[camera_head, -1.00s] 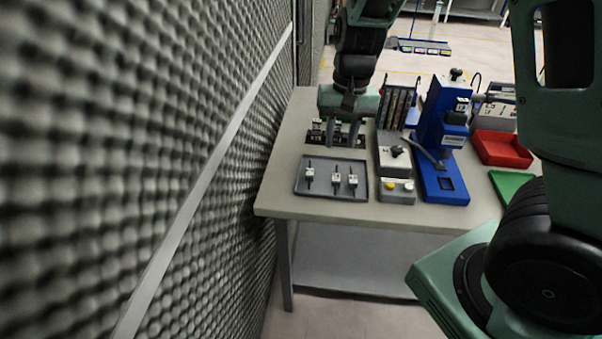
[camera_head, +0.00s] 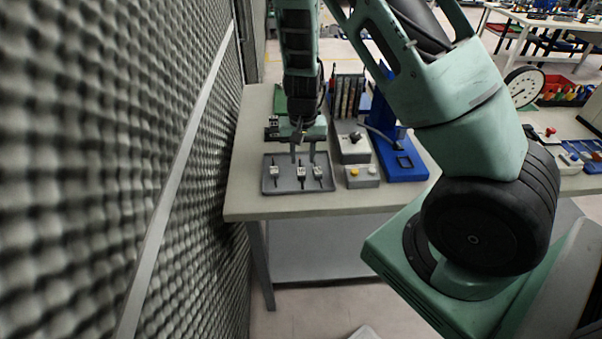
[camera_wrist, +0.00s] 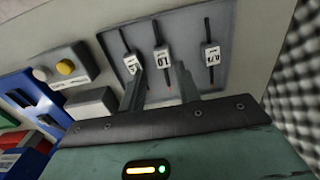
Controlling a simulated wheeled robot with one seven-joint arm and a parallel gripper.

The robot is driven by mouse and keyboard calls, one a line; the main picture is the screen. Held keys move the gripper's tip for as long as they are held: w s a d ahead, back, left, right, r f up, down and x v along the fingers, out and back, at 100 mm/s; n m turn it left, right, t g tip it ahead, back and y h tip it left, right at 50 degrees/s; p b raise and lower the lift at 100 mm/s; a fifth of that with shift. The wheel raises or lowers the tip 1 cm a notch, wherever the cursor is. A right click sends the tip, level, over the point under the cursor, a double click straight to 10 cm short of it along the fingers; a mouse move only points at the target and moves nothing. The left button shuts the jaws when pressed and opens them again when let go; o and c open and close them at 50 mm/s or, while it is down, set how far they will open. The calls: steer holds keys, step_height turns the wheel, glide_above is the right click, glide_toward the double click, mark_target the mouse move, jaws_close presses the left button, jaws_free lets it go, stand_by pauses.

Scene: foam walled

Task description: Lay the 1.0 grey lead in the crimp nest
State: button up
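The grey tray (camera_head: 270,187) holds three tagged leads side by side. The right lead there (camera_wrist: 211,54) seems to read 0.75; the left lead's tag (camera_wrist: 127,73) is partly behind a finger. My gripper (camera_head: 303,160) is open and empty, pointing down at the tray's far edge. In the wrist view, its fingers (camera_wrist: 160,88) appear either side of the 1.0 lead's end, apart from it. The blue press (camera_head: 404,165) stands right; I cannot make out the crimp nest.
An upright rack (camera_head: 347,95) stands farther back. The foam wall (camera_head: 120,130) runs close along the left.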

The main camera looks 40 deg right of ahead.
mark_target(301, 170)
steer(key=shift+w+f+p, duration=0.15)
steer(key=shift+f+p, duration=0.15)
steer(key=shift+f, duration=1.05)
steer(key=shift+w+f+p, duration=0.1)
steer(key=shift+f+p, duration=0.15)
steer(key=shift+f, duration=1.1)
jaws_close()
